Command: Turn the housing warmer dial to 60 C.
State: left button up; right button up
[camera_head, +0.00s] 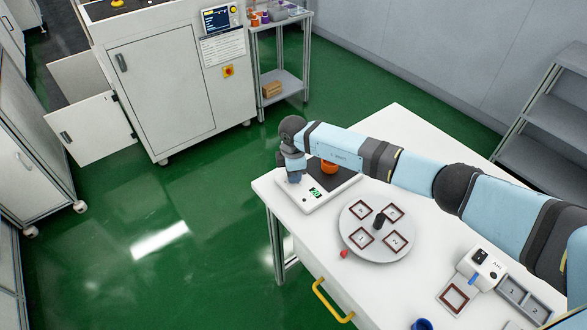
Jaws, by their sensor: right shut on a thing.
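The housing warmer (320,196) is a low white unit with a dark top plate at the left end of the white table. Its small green display (315,193) is lit, but the digits are too small to read surely. An orange round part (329,168) sits on the dark plate, partly behind my arm. My right gripper (294,177) points down at the warmer's left front corner. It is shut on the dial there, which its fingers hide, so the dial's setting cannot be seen. My left gripper is not in view.
A round grey turntable (378,252) with numbered square frames and a black centre knob stands right of the warmer. A small red piece (344,254) lies at its edge. A white device (482,264) and grey tray (523,297) are at right. My right arm spans the table.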

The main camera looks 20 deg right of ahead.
jog(key=shift+m+p, duration=0.55)
jog(key=shift+m, duration=0.65)
jog(key=o, duration=0.9)
jog(key=shift+r, duration=0.1)
notch_tip(320, 180, up, 14)
jog(key=shift+f+b, duration=0.15)
jog(key=shift+b, duration=0.55)
